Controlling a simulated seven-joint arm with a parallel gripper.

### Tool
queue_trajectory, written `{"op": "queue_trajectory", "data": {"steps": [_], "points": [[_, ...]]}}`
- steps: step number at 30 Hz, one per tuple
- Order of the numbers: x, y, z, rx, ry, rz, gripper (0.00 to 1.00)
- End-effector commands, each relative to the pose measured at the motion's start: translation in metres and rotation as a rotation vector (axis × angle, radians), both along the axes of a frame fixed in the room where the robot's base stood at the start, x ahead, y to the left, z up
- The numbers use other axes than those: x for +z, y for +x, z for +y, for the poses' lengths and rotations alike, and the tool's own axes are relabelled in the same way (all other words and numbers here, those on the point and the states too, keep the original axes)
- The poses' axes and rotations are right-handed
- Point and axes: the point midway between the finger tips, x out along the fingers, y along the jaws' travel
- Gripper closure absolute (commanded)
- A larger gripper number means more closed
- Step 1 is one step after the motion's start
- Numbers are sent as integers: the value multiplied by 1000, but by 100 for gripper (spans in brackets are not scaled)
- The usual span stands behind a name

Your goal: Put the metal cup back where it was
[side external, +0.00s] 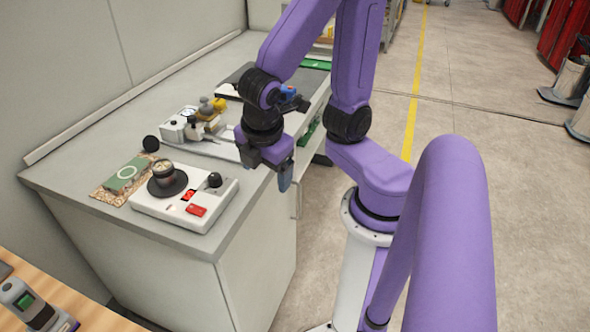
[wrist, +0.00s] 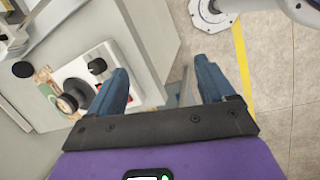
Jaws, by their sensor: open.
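A small round metal-looking piece (side external: 163,169), possibly the metal cup, sits on a black disc (side external: 178,184) on top of the white device (side external: 150,208). In the wrist view the device (wrist: 147,82) shows at left, partly behind a finger, with the dark round piece (wrist: 75,95) on it. I cannot tell for sure that this piece is the cup. My gripper (side external: 285,176) is open and empty, to the right of the device and out past the bench's front edge. In the wrist view my gripper (wrist: 165,82) has nothing between its fingers.
A green block (side external: 122,178) on a speckled board lies left of the device. A dial gauge (side external: 172,130) and small brass-coloured parts (side external: 212,106) stand behind. A dark plate (side external: 245,78) lies farther back. Bare bench top (side external: 90,130) is clear along the wall.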

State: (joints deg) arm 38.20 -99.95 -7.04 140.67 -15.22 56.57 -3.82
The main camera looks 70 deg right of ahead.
Motion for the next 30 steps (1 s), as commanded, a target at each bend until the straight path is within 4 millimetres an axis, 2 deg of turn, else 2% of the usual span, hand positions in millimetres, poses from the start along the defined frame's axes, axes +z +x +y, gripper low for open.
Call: {"op": "queue_trajectory", "data": {"steps": [3,6,9,30], "points": [[8,-32,0,-109,152,36,18],[13,-49,3,-169,234,62,18],[16,-59,4,-203,276,79,18],[16,-61,5,-209,286,85,18]]}}
